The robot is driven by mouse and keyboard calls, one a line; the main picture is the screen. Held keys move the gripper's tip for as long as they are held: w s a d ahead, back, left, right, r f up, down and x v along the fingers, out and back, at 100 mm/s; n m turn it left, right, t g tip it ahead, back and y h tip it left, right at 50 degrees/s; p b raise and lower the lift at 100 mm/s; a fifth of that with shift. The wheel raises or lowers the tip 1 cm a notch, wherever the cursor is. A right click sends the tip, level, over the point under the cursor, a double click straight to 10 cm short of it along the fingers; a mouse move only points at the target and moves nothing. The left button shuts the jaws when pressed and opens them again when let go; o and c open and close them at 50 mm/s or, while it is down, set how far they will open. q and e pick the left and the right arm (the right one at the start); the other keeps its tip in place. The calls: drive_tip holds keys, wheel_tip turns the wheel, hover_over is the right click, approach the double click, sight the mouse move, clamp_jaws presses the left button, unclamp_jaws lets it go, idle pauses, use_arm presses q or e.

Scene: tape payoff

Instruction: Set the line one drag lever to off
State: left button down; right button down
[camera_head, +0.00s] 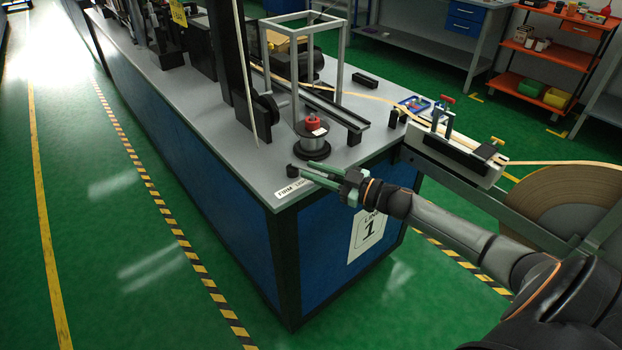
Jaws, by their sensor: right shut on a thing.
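The line one drag lever (292,171) is a small dark part at the near corner of the grey bench top. My right gripper (304,174) reaches in from the right with its green fingers around the lever, shut on it. The fingers hide most of the lever, so its exact angle cannot be told. A white label (291,190) in front of it reads "FIRM" and "LIGHT"; its right part is covered by my gripper. A "LINE 1" sign (368,230) is on the blue end panel. My left gripper is not in view.
A spool with a red knob (312,134) stands just behind the lever. A metal frame (302,50) and a dark post (238,70) rise farther back. A large tape reel (560,205) and a guide unit (455,155) are at right. The green floor at left is clear.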

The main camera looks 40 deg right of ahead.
drive_tip(key=n+y+b, duration=0.1)
drive_tip(key=d+n+g+y+b, duration=0.1)
drive_tip(key=b, duration=0.1)
drive_tip(key=shift+w+f+g+y, duration=0.15)
drive_tip(key=shift+w+g+y, duration=0.15)
drive_tip(key=shift+w+y, duration=0.1)
drive_tip(key=shift+d+n+g+y+b, duration=0.15)
drive_tip(key=shift+n+g+y+b, duration=0.3)
drive_tip(key=shift+b, duration=0.3)
drive_tip(key=shift+w+y+b, duration=0.15)
drive_tip(key=shift+y+b, duration=0.1)
drive_tip(key=shift+b, duration=0.05)
drive_tip(key=shift+d+n+g+y+b, duration=0.1)
drive_tip(key=shift+n+g+y+b, duration=0.25)
drive_tip(key=shift+n, duration=0.1)
drive_tip(key=shift+r, duration=0.2)
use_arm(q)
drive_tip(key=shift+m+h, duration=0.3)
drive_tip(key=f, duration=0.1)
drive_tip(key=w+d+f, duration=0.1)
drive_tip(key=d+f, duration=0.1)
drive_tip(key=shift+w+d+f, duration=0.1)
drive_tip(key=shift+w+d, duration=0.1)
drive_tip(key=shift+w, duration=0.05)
